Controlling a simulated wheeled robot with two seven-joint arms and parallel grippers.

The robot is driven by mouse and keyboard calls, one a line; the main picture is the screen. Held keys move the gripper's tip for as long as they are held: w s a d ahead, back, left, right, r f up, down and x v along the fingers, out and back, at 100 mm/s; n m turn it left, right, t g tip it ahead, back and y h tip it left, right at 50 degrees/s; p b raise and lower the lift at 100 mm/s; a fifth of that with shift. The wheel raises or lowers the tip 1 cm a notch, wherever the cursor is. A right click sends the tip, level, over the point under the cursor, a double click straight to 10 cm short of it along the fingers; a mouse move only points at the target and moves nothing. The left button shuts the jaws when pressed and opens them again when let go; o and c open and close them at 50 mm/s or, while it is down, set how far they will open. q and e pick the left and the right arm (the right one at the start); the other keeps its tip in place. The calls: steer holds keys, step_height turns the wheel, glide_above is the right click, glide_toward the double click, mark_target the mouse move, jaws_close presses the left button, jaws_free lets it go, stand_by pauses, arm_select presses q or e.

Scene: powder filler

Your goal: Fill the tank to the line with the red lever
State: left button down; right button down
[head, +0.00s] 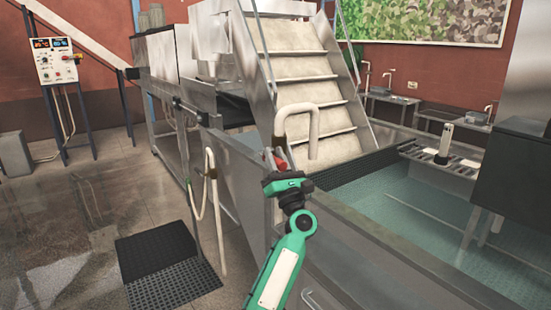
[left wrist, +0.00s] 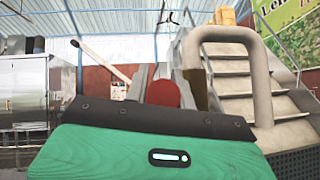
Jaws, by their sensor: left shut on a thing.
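The red lever (head: 280,164) is by the foot of the curved beige pipe (head: 313,130), on the near side of the tank (head: 350,212). My left gripper (head: 275,163) is at the lever, with its fingers shut on it. In the left wrist view the lever's rounded red end (left wrist: 163,93) sits between the two fingers of the left gripper (left wrist: 164,88). The tank holds pale green-blue water (head: 400,200). I cannot make out a fill line for certain. My right gripper is not in view.
A stepped metal conveyor (head: 300,80) rises behind the pipe. A hose (head: 212,195) hangs on the tank's left side. A dark mat (head: 165,270) lies on the floor at left. A control panel (head: 56,60) stands at far left. A dark box (head: 505,170) stands at right.

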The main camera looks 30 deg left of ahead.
arm_select(q)
steer(key=c, duration=1.2)
jaws_free()
steer(key=shift+a, duration=0.1)
steer(key=shift+o, duration=0.2)
steer(key=shift+s+d+f, duration=0.1)
steer(key=shift+d+f, duration=0.25)
steer(key=shift+f, duration=0.05)
steer(key=v, duration=0.3)
steer(key=shift+d+r+b, duration=0.1)
steer(key=shift+r+b, duration=0.1)
steer(key=shift+b, duration=0.2)
steer(key=s+d+b, duration=0.1)
steer(key=s+d, duration=0.5)
steer(key=d, duration=0.3)
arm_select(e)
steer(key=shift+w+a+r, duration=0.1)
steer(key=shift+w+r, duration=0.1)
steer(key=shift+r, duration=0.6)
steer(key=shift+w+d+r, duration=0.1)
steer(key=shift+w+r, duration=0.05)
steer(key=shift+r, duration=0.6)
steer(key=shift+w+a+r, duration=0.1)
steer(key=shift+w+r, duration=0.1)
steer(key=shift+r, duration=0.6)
arm_select(q)
steer(key=shift+d+r, duration=0.15)
